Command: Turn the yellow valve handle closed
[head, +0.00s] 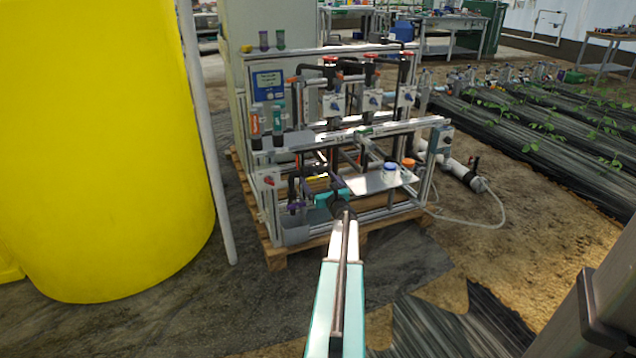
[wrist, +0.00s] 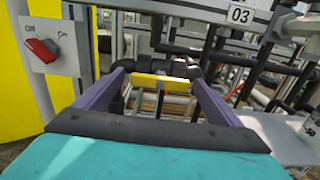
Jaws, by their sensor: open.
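The yellow valve handle (wrist: 160,81) shows in the wrist view as a short bar lying crosswise, in front of dark pipe fittings. My gripper (wrist: 158,84) is open, with one purple finger to the left of the handle and one to the right. The handle appears between the fingers; I cannot tell whether either finger touches it. In the head view my gripper (head: 309,197) is at the front of the skid, low on its left part.
A switch box with a red knob (wrist: 41,50) stands close on the left. A rail with an 03 label (wrist: 240,15) crosses above. A shelf with a white jar (head: 390,172) is to the right. A big yellow tank (head: 100,150) stands left of the skid.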

